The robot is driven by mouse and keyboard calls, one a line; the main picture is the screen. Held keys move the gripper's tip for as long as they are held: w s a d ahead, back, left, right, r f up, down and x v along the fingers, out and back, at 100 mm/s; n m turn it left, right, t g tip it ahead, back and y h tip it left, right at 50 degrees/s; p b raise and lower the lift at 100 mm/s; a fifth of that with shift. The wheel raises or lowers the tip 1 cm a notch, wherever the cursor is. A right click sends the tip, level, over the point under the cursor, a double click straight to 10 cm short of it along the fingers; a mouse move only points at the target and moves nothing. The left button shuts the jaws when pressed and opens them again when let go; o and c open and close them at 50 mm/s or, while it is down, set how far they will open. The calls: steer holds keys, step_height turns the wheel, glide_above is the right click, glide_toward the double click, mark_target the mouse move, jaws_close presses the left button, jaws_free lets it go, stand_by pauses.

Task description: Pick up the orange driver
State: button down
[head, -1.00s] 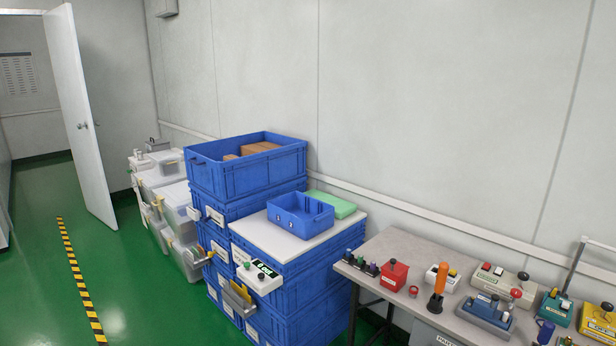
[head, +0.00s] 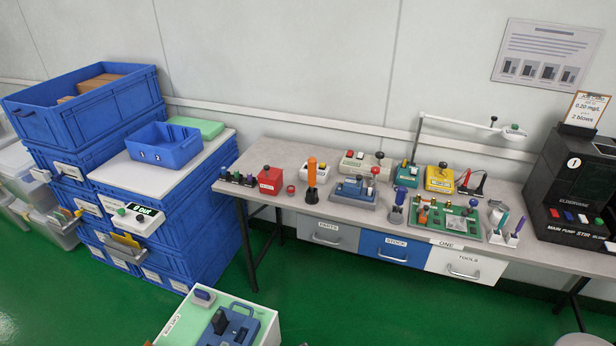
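The orange driver (head: 312,172) stands upright in a small dark holder (head: 312,196) on the grey bench, left of its middle. Its orange handle points up and its lower end is hidden in the holder. My gripper does not show in the head view, so I see nothing held.
The bench (head: 270,150) also holds a red box (head: 270,180), a blue device (head: 354,190) and a green circuit board (head: 442,217). Blue crates (head: 178,245) stand left of it. A cart with a green top (head: 255,312) is in front. Green floor is free between.

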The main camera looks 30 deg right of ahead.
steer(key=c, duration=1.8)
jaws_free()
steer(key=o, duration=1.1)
